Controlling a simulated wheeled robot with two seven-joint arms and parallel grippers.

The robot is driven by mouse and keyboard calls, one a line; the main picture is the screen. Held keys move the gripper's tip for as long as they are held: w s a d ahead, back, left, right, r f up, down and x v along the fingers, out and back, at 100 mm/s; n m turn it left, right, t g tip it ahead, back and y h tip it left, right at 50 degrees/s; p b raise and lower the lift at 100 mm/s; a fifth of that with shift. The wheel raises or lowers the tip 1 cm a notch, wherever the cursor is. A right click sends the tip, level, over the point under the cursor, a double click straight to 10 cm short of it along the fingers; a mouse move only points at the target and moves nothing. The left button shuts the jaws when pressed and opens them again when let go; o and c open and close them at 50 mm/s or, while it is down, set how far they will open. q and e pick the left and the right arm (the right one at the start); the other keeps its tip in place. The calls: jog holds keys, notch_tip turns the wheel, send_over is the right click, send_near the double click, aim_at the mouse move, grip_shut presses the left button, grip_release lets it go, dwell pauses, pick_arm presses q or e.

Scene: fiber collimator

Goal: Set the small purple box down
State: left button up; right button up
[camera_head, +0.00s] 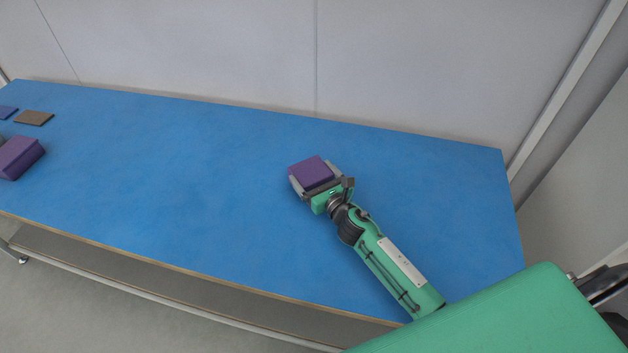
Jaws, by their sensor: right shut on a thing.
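The small purple box (311,172) is between the fingers of my right gripper (316,181), over the right-centre part of the blue table (200,170). My right gripper is shut on the box. The box looks roughly level; I cannot tell from this view whether its underside touches the table. My right arm reaches in from the lower right. My left gripper is not in view.
A larger purple box (20,157) stands at the table's left end. A flat brown piece (35,118) and a flat blue piece (7,112) lie behind it. The table around my right gripper is clear. A pale wall (400,70) rises behind the table.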

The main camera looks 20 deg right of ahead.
jog(key=shift+f, duration=0.55)
jog(key=shift+f, duration=0.15)
jog(key=o, duration=0.8)
